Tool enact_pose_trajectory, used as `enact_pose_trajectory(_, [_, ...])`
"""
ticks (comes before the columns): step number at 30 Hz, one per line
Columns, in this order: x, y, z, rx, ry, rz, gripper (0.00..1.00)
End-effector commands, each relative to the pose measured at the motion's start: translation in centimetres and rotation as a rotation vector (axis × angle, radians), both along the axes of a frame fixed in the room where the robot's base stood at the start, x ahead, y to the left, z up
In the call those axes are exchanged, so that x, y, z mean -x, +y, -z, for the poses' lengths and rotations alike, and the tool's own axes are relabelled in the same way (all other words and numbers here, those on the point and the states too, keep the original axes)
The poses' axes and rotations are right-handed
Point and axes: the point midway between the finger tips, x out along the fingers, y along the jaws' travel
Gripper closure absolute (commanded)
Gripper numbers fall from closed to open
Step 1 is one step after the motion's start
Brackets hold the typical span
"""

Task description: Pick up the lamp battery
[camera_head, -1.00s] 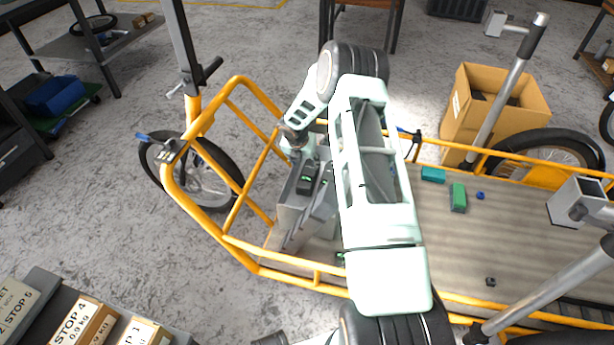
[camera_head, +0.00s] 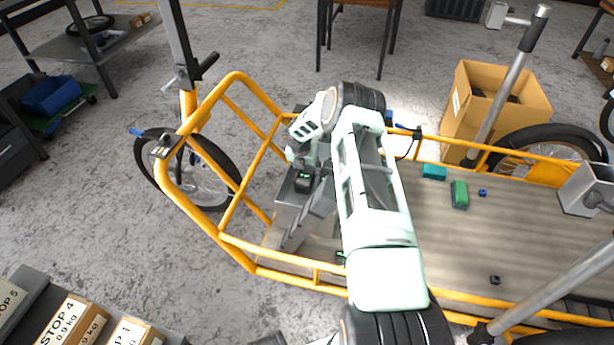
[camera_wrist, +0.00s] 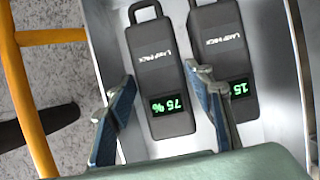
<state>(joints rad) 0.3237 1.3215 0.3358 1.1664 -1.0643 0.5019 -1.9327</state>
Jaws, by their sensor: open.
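Two dark lamp packs lie side by side in a grey metal tray (camera_wrist: 100,28). The left pack (camera_wrist: 157,70) has a handle loop and a green display reading 75 %. The right pack (camera_wrist: 222,50) shows a green 15, the rest of its display hidden by a finger. My gripper (camera_wrist: 162,85) is open and empty, its blue-grey fingers on either side of the 75 % pack. I cannot tell whether they touch it. In the head view a dark pack with a green display (camera_head: 304,181) shows at the grey tray (camera_head: 285,217), partly hidden by my gripper.
A yellow tubular rail (camera_head: 228,205) surrounds the cargo bed (camera_head: 420,225). On the bed lie a teal block (camera_head: 433,172), a green block (camera_head: 460,194) and small dark pieces. A cardboard box (camera_head: 478,110) stands behind. Labelled boxes (camera_head: 68,322) lie at the lower left.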

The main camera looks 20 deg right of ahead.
Motion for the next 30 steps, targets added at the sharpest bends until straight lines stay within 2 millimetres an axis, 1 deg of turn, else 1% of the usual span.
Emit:
enact_pose_trajectory(1, [0.0,0.0,0.0,0.000,0.000,0.000,0.52])
enact_pose_trajectory(10, [0.0,0.0,0.0,0.000,0.000,0.000,0.85])
enact_pose_trajectory(20, [-0.1,0.0,-0.5,0.001,-0.003,0.001,0.86])
enact_pose_trajectory(25, [-0.2,0.0,-2.0,0.001,-0.004,0.001,0.86])
enact_pose_trajectory(28, [-0.2,0.0,-3.6,0.002,-0.005,0.000,0.86])
enact_pose_trajectory(30, [0.4,0.0,-4.2,0.003,-0.002,-0.003,0.86])
